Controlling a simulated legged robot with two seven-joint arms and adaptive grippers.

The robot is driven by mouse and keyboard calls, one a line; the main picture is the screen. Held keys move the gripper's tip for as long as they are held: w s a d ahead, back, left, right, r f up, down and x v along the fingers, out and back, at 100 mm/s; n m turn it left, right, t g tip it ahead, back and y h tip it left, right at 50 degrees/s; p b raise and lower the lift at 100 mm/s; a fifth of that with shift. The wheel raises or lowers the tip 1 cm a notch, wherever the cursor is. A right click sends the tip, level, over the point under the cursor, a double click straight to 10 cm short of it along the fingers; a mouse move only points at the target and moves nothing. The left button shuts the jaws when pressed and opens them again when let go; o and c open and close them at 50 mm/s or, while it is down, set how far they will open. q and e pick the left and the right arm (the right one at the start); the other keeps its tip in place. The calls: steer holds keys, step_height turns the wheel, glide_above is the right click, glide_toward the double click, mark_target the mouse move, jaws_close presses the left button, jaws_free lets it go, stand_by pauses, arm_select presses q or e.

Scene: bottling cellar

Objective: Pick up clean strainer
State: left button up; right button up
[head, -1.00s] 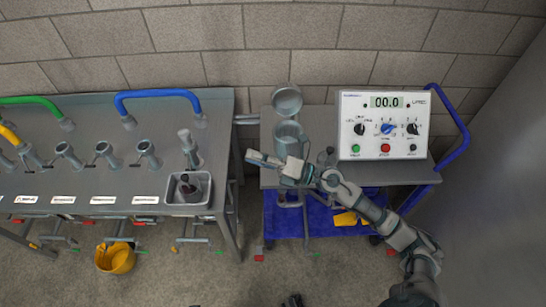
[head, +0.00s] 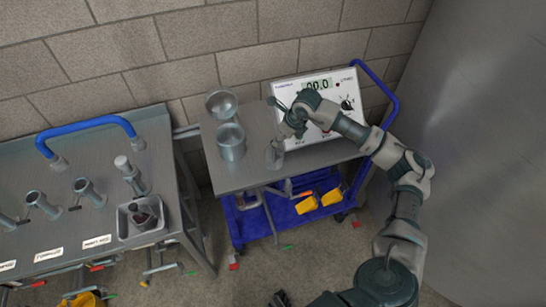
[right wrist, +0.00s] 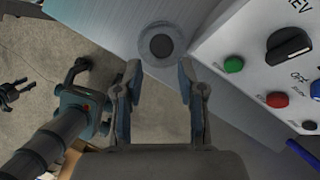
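On the cart top in the head view stand a grey metal cylindrical vessel (head: 231,142) and, behind it, a tilted round metal vessel (head: 221,103). A small clear grey vessel (head: 274,154) stands to their right. I cannot tell which of these is the clean strainer. My right gripper (head: 281,112) is above the cart, behind the small vessel and in front of the control box. In the right wrist view, its fingers (right wrist: 158,95) are spread and empty, with a round grey piece with a dark centre (right wrist: 161,45) beyond them. A dark piece, perhaps my left gripper (head: 278,299), shows at the bottom edge.
A white control box (head: 318,92) with knobs stands at the cart's back right. A blue handle (head: 387,100) rises at its right end. Left is a grey bench with a blue hose (head: 90,124) and a metal basin (head: 130,228) holding a dark item.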

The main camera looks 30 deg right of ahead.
steer(key=x, duration=0.8)
steer(key=shift+d+f+b, duration=0.1)
steer(key=shift+f+b, duration=0.1)
steer(key=shift+b, duration=0.15)
steer(key=shift+w+f, duration=0.15)
steer(key=shift+f, duration=0.15)
arm_select(q)
steer(key=shift+w+d+r, duration=0.15)
steer(key=shift+r, duration=0.45)
steer(key=shift+w+d+r, duration=0.1)
steer(key=shift+r, duration=0.45)
arm_select(e)
steer(key=shift+d, duration=0.15)
jaws_close()
